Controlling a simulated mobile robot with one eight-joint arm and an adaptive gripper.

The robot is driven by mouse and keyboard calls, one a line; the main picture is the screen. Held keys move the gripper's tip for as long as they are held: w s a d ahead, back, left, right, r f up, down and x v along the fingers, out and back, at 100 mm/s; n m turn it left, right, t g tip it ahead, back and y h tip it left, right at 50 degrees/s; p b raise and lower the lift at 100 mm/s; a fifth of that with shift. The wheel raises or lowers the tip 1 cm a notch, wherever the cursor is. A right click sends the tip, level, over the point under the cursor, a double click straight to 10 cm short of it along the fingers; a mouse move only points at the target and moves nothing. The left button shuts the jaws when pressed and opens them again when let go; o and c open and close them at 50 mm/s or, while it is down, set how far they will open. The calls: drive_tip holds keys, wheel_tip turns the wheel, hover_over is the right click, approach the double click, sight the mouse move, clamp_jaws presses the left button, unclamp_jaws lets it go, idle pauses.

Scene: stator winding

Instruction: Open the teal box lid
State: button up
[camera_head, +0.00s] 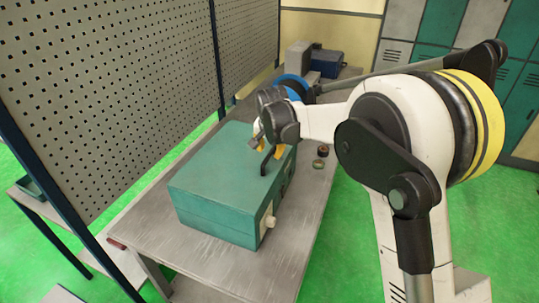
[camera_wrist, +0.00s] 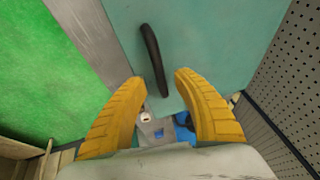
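The teal box (camera_head: 220,190) stands on the grey workbench with its lid down. A dark curved handle (camera_head: 268,160) rises from the lid near its right edge. In the wrist view the handle (camera_wrist: 153,58) lies on the teal lid (camera_wrist: 210,45), beyond the gap between my fingers. My gripper (camera_head: 268,146) is above the lid beside the handle. Its two yellow fingers are spread apart in the wrist view (camera_wrist: 158,78), with nothing clearly gripped. Whether a finger touches the handle cannot be told.
The workbench (camera_head: 190,252) has bare room in front of the box. A perforated panel (camera_head: 100,90) stands along its left side. Small round parts (camera_head: 321,157) lie to the right of the box. A blue item (camera_head: 293,84) and dark boxes (camera_head: 327,63) sit at the back.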

drive_tip(key=shift+x, duration=1.45)
clamp_jaws()
